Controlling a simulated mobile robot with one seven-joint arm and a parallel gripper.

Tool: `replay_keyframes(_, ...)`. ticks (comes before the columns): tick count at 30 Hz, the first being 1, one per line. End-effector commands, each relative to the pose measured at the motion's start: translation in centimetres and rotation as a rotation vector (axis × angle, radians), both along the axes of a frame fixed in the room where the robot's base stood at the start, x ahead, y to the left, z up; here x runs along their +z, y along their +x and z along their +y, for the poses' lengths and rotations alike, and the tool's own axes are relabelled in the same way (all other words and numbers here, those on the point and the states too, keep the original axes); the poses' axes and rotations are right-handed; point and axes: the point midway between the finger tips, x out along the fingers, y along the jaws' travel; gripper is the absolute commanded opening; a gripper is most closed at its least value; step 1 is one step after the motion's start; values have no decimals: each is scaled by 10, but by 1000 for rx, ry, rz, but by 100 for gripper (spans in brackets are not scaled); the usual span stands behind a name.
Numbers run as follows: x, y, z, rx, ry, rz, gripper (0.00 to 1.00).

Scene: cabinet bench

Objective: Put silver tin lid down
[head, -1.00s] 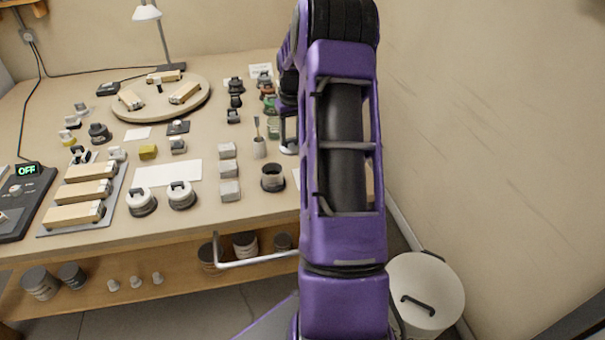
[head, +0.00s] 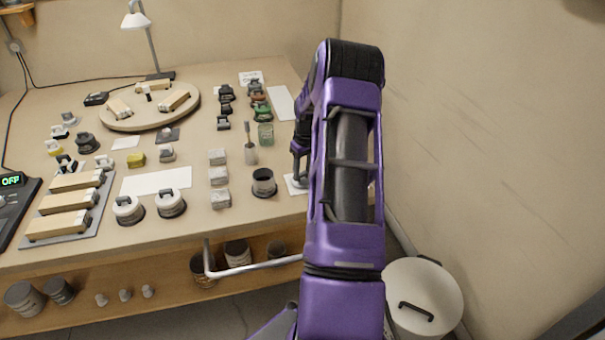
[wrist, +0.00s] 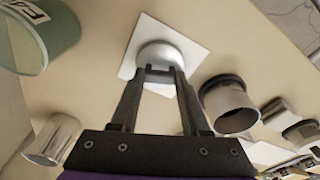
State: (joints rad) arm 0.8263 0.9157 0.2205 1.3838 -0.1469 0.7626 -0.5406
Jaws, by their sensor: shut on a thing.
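The silver tin lid (wrist: 160,52) is a shiny round dome in the wrist view. My gripper (wrist: 160,72) is shut on it, with the two fingers at its near side. The lid appears over a white square card (wrist: 133,62); I cannot tell whether it touches the card. In the head view the card (head: 295,184) shows partly at the right end of the bench, beside my arm.
A dark-rimmed tin (head: 263,182) stands just left of the card. A brush pot (head: 250,154) and green glass jar (head: 265,135) stand farther back. Several pale blocks (head: 219,176) are farther left. A wall bounds the right side.

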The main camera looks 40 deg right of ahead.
Motion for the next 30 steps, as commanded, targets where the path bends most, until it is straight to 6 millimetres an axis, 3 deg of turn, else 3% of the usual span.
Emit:
replay_keyframes(12, -11, 0, 0, 0, -1, -1, 0)
replay_keyframes(13, -11, 0, 0, 0, -1, -1, 48)
replay_keyframes(18, -10, 0, 0, 0, -1, -1, 76)
replay_keyframes(26, -9, 0, 0, 0, -1, -1, 76)
replay_keyframes(30, 0, 0, 0, 0, -2, -2, 76)
